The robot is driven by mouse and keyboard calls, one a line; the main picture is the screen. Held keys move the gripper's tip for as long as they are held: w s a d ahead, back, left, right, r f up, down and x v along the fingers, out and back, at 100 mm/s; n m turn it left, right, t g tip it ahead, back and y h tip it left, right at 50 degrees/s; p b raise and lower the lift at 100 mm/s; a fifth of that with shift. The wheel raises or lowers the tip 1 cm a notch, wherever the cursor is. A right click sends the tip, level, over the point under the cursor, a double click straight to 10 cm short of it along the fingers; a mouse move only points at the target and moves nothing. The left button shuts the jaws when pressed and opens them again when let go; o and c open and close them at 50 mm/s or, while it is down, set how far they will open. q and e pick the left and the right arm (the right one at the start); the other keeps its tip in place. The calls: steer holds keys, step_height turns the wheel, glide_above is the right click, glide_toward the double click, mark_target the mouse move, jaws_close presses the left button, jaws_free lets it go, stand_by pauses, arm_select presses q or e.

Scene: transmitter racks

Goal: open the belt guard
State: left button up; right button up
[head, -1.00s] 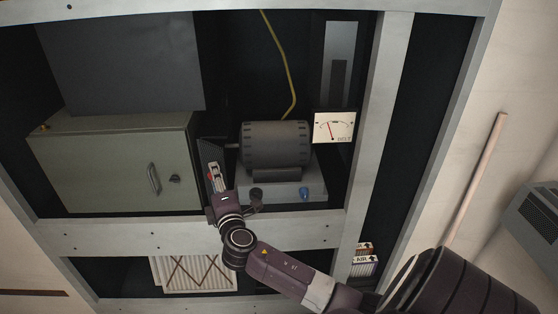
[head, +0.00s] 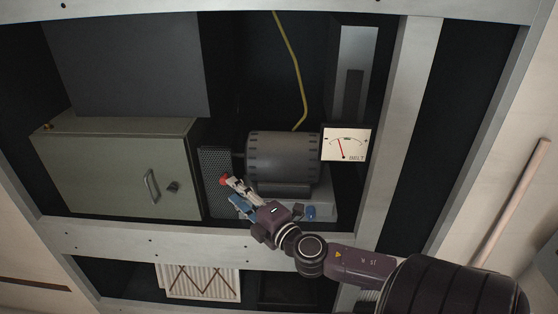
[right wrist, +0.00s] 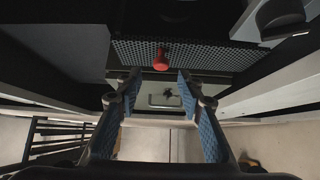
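The belt guard (head: 214,158) is a dark perforated panel left of the grey motor (head: 283,157) in the head view. A red knob (head: 225,180) sits on it. In the right wrist view the guard's mesh (right wrist: 205,55) spans the upper middle, and the red knob (right wrist: 161,60) stands out just beyond the gap between my fingertips. My right gripper (head: 233,188) is close in front of the knob; in the right wrist view its blue-padded fingers (right wrist: 158,80) are spread with nothing between them. Contact with the knob cannot be told. My left gripper is out of view.
A grey-green cabinet (head: 110,170) with a handle stands left of the guard. A belt meter (head: 346,144) and yellow cable (head: 291,65) are right of and above the motor. A pale rack crossbar (head: 150,244) runs below, with a pleated filter (head: 205,281) under it.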

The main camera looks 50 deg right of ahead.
steer(key=s+d+f+m+g+h, duration=0.1)
steer(key=s+f+m+g, duration=0.2)
steer(key=f, duration=0.5)
steer(key=s+d+f+m+g+h+p, duration=0.1)
steer(key=s+f+m, duration=0.3)
steer(key=f, duration=0.4)
steer(key=s+f+m+g+h, duration=0.1)
steer(key=s+f+m+g, duration=0.2)
steer(key=f, duration=0.5)
steer(key=shift+s+d+f+m+g+h, duration=0.15)
steer(key=shift+s+d+m+g+h, duration=0.2)
steer(key=shift+s+g, duration=0.7)
steer(key=shift+s+d+t, duration=0.1)
steer(key=shift+s+t, duration=0.15)
